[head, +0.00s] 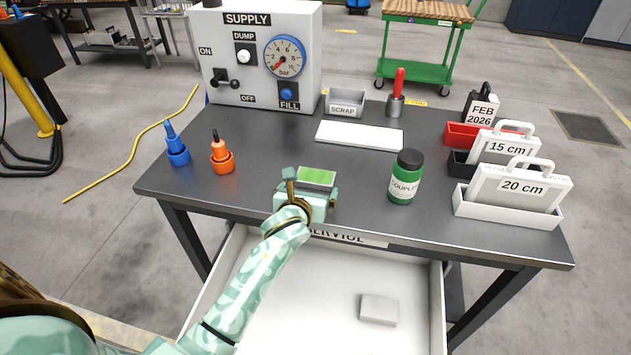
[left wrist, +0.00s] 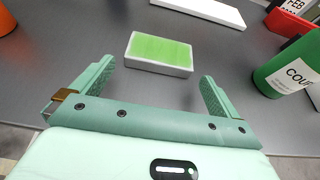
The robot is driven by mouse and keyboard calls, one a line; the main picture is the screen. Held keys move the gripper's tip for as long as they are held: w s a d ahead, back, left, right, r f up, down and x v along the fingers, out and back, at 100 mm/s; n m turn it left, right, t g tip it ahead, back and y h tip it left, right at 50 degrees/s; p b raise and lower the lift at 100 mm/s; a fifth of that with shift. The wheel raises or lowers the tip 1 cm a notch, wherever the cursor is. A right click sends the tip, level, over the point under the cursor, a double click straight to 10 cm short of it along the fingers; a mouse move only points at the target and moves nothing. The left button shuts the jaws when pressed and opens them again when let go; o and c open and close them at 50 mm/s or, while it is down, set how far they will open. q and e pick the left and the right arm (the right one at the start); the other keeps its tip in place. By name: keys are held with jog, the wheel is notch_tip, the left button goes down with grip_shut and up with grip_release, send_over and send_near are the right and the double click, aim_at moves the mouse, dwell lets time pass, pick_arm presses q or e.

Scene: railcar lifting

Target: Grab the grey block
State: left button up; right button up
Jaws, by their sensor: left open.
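A light grey block (head: 379,310) lies flat in the open white drawer (head: 300,300) below the table, towards its right side. A second small block with a bright green top and pale grey-white sides (head: 317,177) lies on the dark tabletop near the front edge. That green-topped block also shows in the left wrist view (left wrist: 159,53). My left gripper (head: 312,188) is open and empty at the table's front edge. In the left wrist view its fingers (left wrist: 157,78) point towards the green-topped block, which lies just beyond the fingertips. My right gripper is not in view.
A green couplet-labelled jar (head: 405,178) stands right of my gripper. Orange (head: 222,158) and blue (head: 176,148) bottles stand left. A white supply box (head: 262,55), grey scrap bin (head: 345,102) and white plate (head: 359,135) are behind. Labelled holders (head: 508,205) line the right.

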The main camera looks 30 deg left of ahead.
aim_at(313, 183)
pick_arm(q)
jog(key=b+x, duration=0.1)
jog(key=x, duration=0.3)
jog(key=shift+d+f, duration=0.1)
jog(key=shift+s, duration=0.1)
jog(key=c, duration=0.9)
jog(key=shift+c, duration=0.2)
jog(key=shift+r, duration=0.25)
